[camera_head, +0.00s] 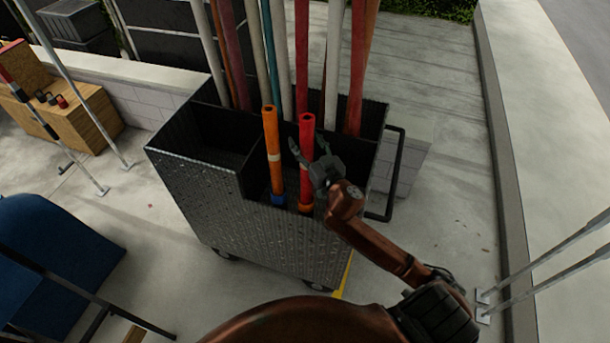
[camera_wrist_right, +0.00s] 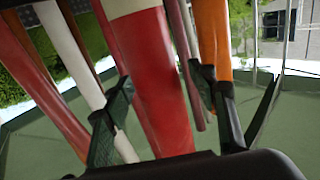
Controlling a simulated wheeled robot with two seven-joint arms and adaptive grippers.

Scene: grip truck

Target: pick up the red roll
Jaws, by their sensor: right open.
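The red roll (camera_head: 306,135) stands nearly upright in the front compartment of a dark metal cart (camera_head: 200,200). It has a pale band partway down and an orange lower end. My right gripper (camera_head: 307,146) is open at the roll's upper part, with its fingers around it from the right. In the right wrist view the red roll (camera_wrist_right: 158,85) passes between the two spread fingers of the right gripper (camera_wrist_right: 168,105). I cannot tell whether either finger touches it. My left gripper is not in view.
An orange roll (camera_head: 271,140) with a blue lower end stands close to the left of the red roll. Several tall poles and tubes rise from the cart's rear compartments. A black handle (camera_head: 396,175) is on the cart's right side. Bare concrete lies further right.

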